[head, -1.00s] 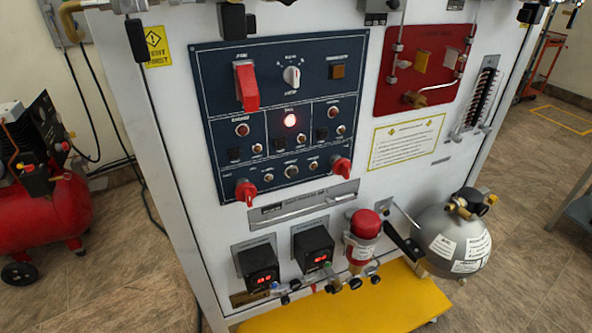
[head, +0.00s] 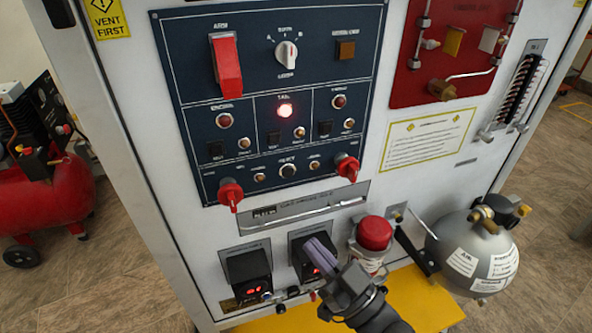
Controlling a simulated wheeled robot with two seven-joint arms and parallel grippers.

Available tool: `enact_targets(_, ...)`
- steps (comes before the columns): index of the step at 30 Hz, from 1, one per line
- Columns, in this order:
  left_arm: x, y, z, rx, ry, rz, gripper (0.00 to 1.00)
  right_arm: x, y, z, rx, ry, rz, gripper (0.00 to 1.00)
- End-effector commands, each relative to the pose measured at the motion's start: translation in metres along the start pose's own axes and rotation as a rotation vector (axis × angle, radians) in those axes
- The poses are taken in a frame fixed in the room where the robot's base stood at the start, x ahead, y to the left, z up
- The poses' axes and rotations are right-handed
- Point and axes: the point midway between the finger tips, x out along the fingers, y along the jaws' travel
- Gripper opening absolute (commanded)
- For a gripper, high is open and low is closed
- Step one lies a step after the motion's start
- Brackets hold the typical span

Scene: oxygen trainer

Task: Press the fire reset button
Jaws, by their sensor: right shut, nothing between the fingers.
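The dark blue fire panel (head: 195,115) fills the upper middle of the head view. A round dark button with a pale ring (head: 288,170) sits in its bottom row, under a small label that seems to read RESET. A lamp (head: 285,110) glows in the middle section above it. My right gripper (head: 318,248) comes in from the bottom, shut and empty, its fingers pointing up and left. It shows below the panel, in front of the right display box, apart from the button. My left gripper is not in view.
Red knobs (head: 230,195) (head: 347,167) flank the button row. A red guarded switch (head: 226,70) is higher up. A drawer handle (head: 320,214), a red-capped cylinder (head: 374,234) and a grey tank (head: 470,250) lie below and right. The panel front is unobstructed.

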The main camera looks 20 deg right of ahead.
Motion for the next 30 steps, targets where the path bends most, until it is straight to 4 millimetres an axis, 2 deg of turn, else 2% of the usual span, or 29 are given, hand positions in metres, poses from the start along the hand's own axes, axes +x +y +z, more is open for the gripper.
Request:
enact_targets(3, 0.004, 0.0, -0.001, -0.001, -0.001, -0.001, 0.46, 0.01, -0.011, -0.034, 0.016, 0.134, -0.058, 0.0)
enact_targets(6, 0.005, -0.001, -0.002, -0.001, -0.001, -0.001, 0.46, 0.013, -0.017, -0.051, 0.028, 0.2, -0.087, 0.0)
enact_targets(9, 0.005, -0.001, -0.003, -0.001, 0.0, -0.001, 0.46, 0.014, -0.019, -0.059, 0.032, 0.225, -0.098, 0.0)
enact_targets(20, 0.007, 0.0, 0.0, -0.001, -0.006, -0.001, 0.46, 0.017, -0.018, -0.057, 0.032, 0.226, -0.098, 0.0)
enact_targets(30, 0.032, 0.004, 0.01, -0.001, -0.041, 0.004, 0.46, 0.054, 0.002, -0.037, 0.03, 0.225, -0.097, 0.0)
